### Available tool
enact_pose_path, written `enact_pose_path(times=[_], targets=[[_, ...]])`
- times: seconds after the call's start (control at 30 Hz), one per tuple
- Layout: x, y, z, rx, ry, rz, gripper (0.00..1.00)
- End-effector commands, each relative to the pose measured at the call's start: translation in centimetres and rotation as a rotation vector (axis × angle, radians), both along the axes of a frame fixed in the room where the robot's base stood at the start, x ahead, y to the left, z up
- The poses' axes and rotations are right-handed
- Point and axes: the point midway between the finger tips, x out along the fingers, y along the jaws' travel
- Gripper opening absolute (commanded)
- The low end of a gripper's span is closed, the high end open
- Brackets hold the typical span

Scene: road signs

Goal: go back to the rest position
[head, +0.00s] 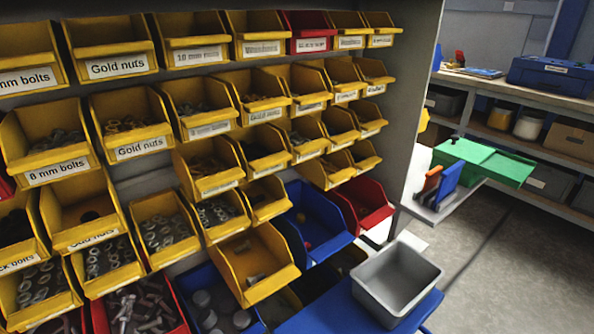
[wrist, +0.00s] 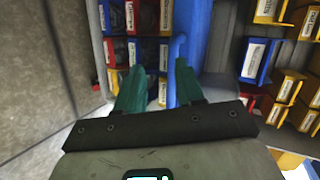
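My gripper (wrist: 157,68) shows in the wrist view, with its two teal fingers spread apart. I see nothing held between them. A blue upright (wrist: 200,40) shows behind the fingers, close to the right one. Rows of bins (wrist: 130,50) show beyond the fingers. I cannot make out my gripper in the head view.
A rack of yellow bins (head: 130,135) with nuts and bolts fills the left and middle of the head view. An empty grey tray (head: 397,278) sits on a blue surface (head: 325,312). A green box (head: 500,165) and a workbench (head: 500,88) stand right. Floor (head: 515,255) is clear there.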

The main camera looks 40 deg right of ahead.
Motion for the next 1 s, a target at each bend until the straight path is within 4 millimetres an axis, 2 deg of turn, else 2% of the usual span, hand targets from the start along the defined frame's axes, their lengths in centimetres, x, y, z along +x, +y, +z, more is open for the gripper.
enact_pose_path(times=[0.03, 0.2, 0.27, 0.4, 0.6, 0.7, 0.83, 1.0], targets=[[0.9, 2.0, 0.9, -0.051, 0.064, 0.118, 0.37], [1.8, 6.7, 1.8, -0.263, 0.287, 0.458, 0.37], [1.8, 7.9, 2.6, -0.349, 0.357, 0.562, 0.37], [1.7, 9.7, 5.3, -0.567, 0.500, 0.765, 0.37], [1.8, 10.9, 10.0, -0.845, 0.635, 0.922, 0.37], [1.8, 11.1, 11.6, -0.930, 0.669, 0.950, 0.37], [1.8, 11.2, 12.6, -0.981, 0.691, 0.960, 0.37], [1.8, 11.2, 12.6, -0.987, 0.694, 0.959, 0.37]])
